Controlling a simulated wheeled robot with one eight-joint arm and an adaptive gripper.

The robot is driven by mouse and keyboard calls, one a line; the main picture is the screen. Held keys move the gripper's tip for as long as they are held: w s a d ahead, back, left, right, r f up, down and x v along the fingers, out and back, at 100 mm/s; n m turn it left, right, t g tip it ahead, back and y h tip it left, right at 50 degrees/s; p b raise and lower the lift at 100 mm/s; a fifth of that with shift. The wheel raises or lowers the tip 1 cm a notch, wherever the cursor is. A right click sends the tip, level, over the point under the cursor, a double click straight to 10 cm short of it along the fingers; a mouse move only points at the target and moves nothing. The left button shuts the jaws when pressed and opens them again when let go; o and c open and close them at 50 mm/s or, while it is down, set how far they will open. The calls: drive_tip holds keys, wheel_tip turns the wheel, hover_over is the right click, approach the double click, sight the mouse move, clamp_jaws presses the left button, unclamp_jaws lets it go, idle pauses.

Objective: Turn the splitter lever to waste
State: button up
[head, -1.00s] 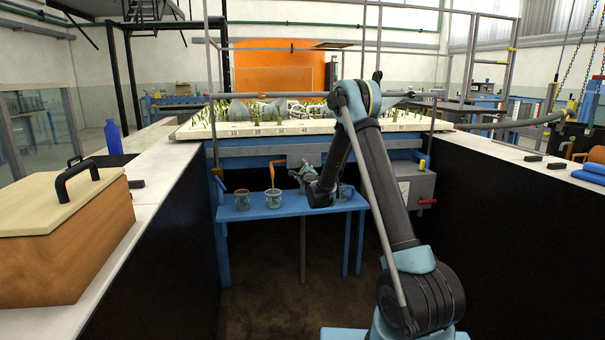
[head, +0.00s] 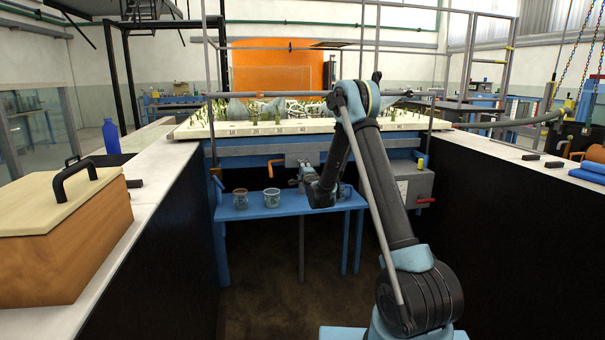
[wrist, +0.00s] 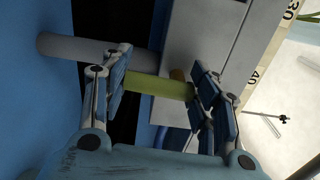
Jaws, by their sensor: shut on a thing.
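In the wrist view my gripper (wrist: 162,90) has its two blue-padded fingers closed on a yellow-green bar (wrist: 152,85), which looks like the splitter lever's handle. The bar lies across the picture between the fingers, in line with a grey pipe (wrist: 70,47) at the left. In the head view my gripper (head: 304,177) is at the grey pipework above the blue bench, and the lever is hidden behind it. A small orange-brown spout (head: 274,165) is just left of my gripper. A glass jar (head: 271,197) stands below the spout.
Another jar (head: 241,199), with brownish contents, stands on the blue bench (head: 300,205). A grey box with a red handle (head: 415,186) is right of my arm. The white flume bed (head: 190,130) is above. Dark side walls bound the floor.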

drive_tip(key=shift+a+f+n, duration=0.1)
drive_tip(key=shift+n, duration=0.2)
drive_tip(key=o, duration=1.1)
drive_tip(key=v, duration=1.2)
